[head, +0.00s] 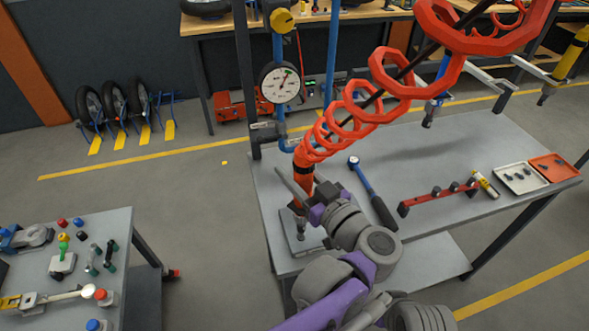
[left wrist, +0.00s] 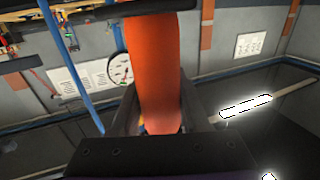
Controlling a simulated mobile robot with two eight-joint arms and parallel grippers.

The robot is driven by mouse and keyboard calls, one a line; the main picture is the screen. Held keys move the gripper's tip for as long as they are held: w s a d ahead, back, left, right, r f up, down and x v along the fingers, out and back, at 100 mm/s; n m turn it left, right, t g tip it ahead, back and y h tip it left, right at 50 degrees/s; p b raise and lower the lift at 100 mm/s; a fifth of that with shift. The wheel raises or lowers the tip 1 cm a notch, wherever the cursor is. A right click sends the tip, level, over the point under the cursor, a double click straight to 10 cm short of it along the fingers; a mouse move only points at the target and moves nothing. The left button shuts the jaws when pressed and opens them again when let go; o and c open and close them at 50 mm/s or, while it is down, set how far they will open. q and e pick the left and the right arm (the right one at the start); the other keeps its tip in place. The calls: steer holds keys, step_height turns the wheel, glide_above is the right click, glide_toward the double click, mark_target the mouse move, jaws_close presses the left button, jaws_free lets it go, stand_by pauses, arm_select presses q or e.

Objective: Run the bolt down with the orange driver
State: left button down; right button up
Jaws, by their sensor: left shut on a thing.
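The orange driver (head: 302,164) hangs upright at the end of a red coiled hose, over the left end of the grey workbench. My left gripper (head: 301,187) is shut around its body. In the left wrist view the orange driver (left wrist: 155,70) stands between the two dark fingers of my left gripper (left wrist: 158,112). Below the driver, a dark bolt (head: 300,229) stands on a light metal plate (head: 294,246). The driver's lower end is close above the bolt; I cannot tell whether they touch. My right gripper is not in view.
A blue-and-black wrench (head: 370,190) and a red rack (head: 436,198) lie on the bench, right of my gripper. A white tray (head: 521,178) and an orange tray (head: 553,167) are farther right. A dial gauge (head: 281,83) hangs behind the driver. The bench's back middle is clear.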

arm_select(q)
steer(key=shift+f+b, duration=1.25)
steer(key=shift+f, duration=0.2)
stand_by(2.3)
steer(key=shift+s+f, duration=0.1)
stand_by(0.5)
stand_by(0.9)
stand_by(0.6)
steer(key=shift+r+p, duration=0.5)
steer(key=shift+r, duration=0.25)
stand_by(0.3)
steer(key=shift+w+r+p, duration=0.2)
steer(key=shift+r+p, duration=1.45)
steer(key=shift+r, duration=1.05)
